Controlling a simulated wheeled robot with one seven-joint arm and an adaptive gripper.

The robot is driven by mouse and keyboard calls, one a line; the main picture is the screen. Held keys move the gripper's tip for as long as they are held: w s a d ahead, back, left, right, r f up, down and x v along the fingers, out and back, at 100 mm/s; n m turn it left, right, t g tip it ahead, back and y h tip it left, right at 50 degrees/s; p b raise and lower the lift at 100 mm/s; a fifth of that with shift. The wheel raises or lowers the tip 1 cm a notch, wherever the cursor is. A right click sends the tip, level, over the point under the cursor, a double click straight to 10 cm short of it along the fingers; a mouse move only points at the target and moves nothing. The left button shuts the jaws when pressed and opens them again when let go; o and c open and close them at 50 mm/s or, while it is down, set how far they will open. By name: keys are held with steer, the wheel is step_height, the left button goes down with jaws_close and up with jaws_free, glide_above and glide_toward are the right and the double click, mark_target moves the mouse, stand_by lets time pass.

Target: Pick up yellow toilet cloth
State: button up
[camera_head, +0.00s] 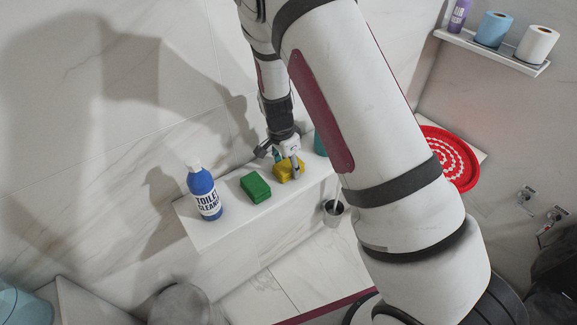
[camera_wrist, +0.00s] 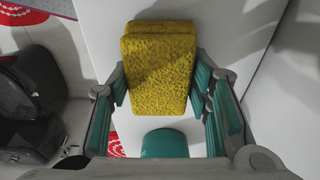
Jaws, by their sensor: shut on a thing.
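The yellow cloth (camera_head: 288,169) is a thick folded block at the right part of the white ledge in the head view. My gripper (camera_head: 287,160) reaches down to it from above. In the wrist view the yellow cloth (camera_wrist: 160,70) lies between the two teal-padded fingers of my gripper (camera_wrist: 161,88), which are shut on its sides. I cannot tell whether the cloth is touching the ledge or is slightly above it.
On the ledge (camera_head: 236,226), a green block (camera_head: 255,187) sits left of the cloth, and a blue toilet cleaner bottle (camera_head: 204,190) stands further left. A teal object (camera_head: 320,144) is just right of the cloth, partly hidden by my arm. A brush holder (camera_head: 333,212) stands below.

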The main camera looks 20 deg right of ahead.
mark_target(290, 164)
steer(key=shift+r, duration=0.45)
steer(key=r, duration=0.2)
steer(key=shift+s+r, duration=0.3)
steer(key=shift+r, duration=0.05)
steer(key=s+r, duration=0.1)
steer(key=s, duration=1.4)
steer(key=shift+s+r, duration=0.15)
steer(key=shift+s, duration=0.05)
